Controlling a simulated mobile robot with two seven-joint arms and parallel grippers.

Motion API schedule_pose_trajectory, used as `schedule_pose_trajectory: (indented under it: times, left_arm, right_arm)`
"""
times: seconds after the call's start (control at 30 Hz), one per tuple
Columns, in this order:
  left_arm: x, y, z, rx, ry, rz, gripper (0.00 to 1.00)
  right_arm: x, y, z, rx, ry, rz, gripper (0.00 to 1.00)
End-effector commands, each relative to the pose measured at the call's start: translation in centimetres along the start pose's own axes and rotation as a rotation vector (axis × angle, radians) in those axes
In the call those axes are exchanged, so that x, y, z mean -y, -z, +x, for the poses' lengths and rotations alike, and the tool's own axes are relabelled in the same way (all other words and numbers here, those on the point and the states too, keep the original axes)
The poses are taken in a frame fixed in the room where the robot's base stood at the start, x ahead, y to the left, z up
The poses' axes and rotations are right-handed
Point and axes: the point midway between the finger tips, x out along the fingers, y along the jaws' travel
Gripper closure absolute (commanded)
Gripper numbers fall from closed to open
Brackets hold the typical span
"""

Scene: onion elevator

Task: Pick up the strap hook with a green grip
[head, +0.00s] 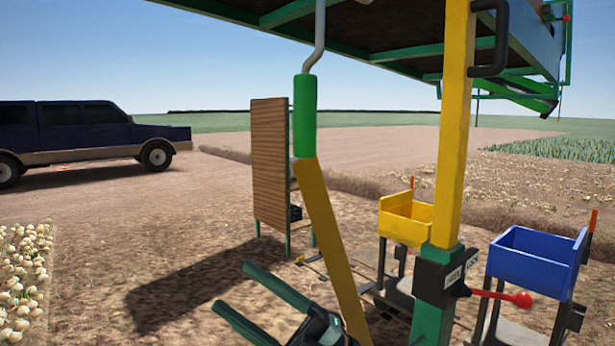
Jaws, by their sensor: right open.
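The strap hook has a green grip (305,117), with a bent grey metal rod (317,40) rising from its top and out of the picture. A yellow strap (328,235) runs down from the grip, slanting to the right, to the bottom of the view. My right gripper (234,288) is at the bottom, left of the strap and well below the green grip. Its two dark green fingers are spread and point up and left, with nothing between them. I see no contact with the grip. My left gripper is not in view.
A yellow post (455,130) with a red-knobbed lever (522,299) stands right of the strap. A yellow bin (405,218) and a blue bin (535,262) stand behind. A slatted wooden panel (270,165) is behind the grip. Onions (25,280) lie at left; a dark pickup (85,135) is farther back.

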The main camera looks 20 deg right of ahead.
Motion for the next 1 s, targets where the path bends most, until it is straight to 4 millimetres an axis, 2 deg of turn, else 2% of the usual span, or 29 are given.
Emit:
schedule_pose_trajectory:
  times: [0.03,0.1,0.2,0.33,0.47,0.57,0.67,0.8,1.0]
  left_arm:
    - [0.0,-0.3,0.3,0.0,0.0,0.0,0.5]
    - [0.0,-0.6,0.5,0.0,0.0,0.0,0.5]
    - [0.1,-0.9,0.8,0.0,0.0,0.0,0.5]
    - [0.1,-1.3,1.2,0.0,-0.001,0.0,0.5]
    - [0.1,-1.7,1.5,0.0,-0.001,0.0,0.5]
    - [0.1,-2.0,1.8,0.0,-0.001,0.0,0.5]
    - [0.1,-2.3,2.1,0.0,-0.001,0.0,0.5]
    - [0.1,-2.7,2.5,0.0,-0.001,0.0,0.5]
    - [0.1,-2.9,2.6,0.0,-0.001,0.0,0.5]
  right_arm:
    - [-1.3,1.9,1.5,-0.101,0.034,-0.107,0.31]
    - [-2.5,4.5,3.0,-0.225,0.096,-0.247,0.31]
    - [-3.5,7.5,4.3,-0.37,0.201,-0.454,0.31]
    - [-4.4,9.8,5.1,-0.494,0.36,-0.733,0.31]
    - [-5.9,10.4,5.3,-0.533,0.533,-1.019,0.31]
    - [-8.1,9.9,5.2,-0.497,0.667,-1.237,0.31]
    - [-11.4,9.3,5.0,-0.4,0.791,-1.443,0.31]
    - [-17.4,8.9,4.3,-0.189,0.918,-1.678,0.31]
    - [-24.1,9.4,2.8,0.084,1.001,-1.836,0.31]
